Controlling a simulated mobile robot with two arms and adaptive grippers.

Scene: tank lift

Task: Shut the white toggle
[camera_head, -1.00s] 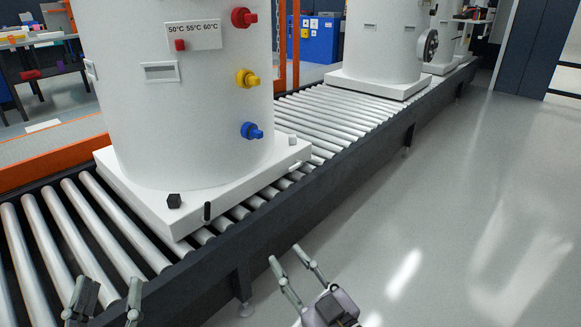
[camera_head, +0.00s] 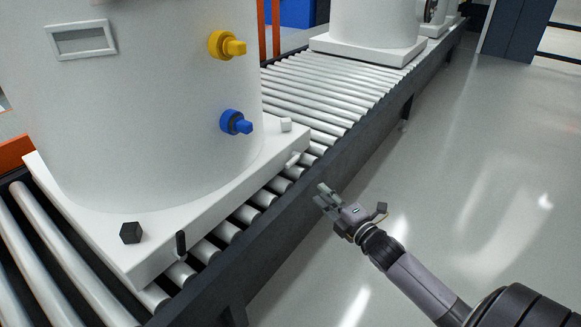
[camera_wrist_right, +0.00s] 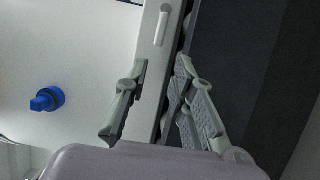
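The white toggle (camera_head: 293,160) is a small pale bar on the side face of the tank's white base (camera_head: 225,200), near its right corner. It also shows in the right wrist view as a pale upright bar (camera_wrist_right: 161,28), ahead of the fingers. My right gripper (camera_head: 322,193) is to the right of the toggle and a little nearer, beside the conveyor's edge, not touching it. In the right wrist view its two fingers (camera_wrist_right: 162,66) are apart with nothing between them. My left gripper is out of view.
A black toggle (camera_head: 181,243) is on the same base side, further left. A black cube (camera_head: 131,232) and a white cube (camera_head: 286,125) sit on the base top. Yellow (camera_head: 226,45) and blue (camera_head: 236,122) valves project from the tank. Floor right of the conveyor is clear.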

